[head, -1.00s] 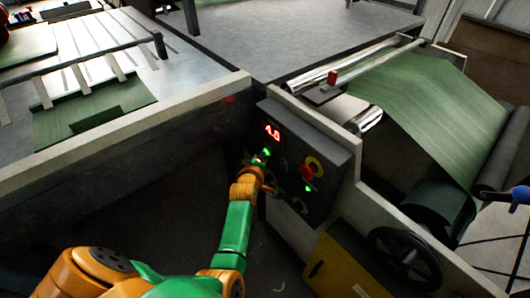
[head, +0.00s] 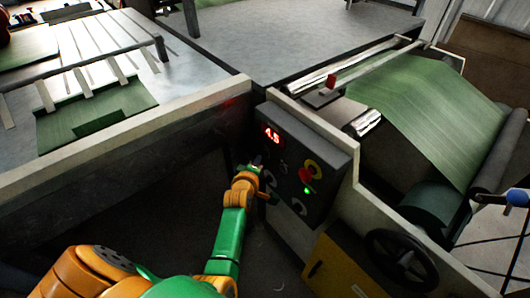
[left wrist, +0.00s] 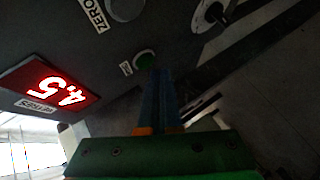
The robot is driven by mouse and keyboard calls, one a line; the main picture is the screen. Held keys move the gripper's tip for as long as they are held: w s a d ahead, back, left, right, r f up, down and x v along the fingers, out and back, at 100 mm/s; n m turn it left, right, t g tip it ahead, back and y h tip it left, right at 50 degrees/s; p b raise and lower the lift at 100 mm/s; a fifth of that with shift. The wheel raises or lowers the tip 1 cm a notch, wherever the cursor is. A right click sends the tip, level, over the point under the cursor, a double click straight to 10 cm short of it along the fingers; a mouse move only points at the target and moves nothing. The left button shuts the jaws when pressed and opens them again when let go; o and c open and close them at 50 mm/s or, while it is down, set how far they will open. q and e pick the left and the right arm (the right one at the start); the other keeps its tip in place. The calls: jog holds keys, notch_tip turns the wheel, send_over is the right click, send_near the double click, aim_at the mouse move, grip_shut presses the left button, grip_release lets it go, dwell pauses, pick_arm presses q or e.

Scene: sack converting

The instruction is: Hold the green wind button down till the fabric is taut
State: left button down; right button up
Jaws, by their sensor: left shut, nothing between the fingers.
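The green button (left wrist: 146,61) shows in the left wrist view, just beyond the fingertips of my left gripper (left wrist: 162,72). The fingers are shut and empty, their tips at the button's lower edge; I cannot tell whether they press it. The green fabric (head: 425,110) slopes over the rollers on the right and looks fairly smooth.
A red and yellow stop knob (head: 309,174) and a lit green lamp (head: 307,191) sit right of my gripper. A black handwheel (head: 402,258) and a yellow cabinet (head: 340,268) are below. A pale-topped wall (head: 130,130) runs along the left.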

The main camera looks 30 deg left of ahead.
pick_arm(q)
jog(key=shift+s, duration=0.1)
jog(key=s+p, duration=0.1)
jog(key=s+a+p, duration=0.1)
jog(key=s, duration=0.1)
jog(key=s+a+p, duration=0.1)
jog(key=shift+s, duration=0.25)
dwell(0.9)
jog(key=s+d+f+m+g+h, duration=0.25)
jog(key=s+d+f+m, duration=0.3)
jog(key=s+f, duration=0.35)
jog(key=s+d+f+m+g+h, duration=0.1)
jog(key=s+d+f+m+g, duration=0.45)
jog(key=f, duration=0.55)
jog(key=s+f+m+g, duration=0.1)
jog(key=s+f+m, duration=0.2)
jog(key=s, duration=0.8)
jog(key=s+f+m+g, duration=0.2)
jog(key=s+f+m, duration=0.2)
jog(key=s, duration=0.7)
jog(key=shift+s+a+m, duration=0.3)
jog(key=shift+a+m, duration=0.1)
jog(key=shift+m, duration=0.8)
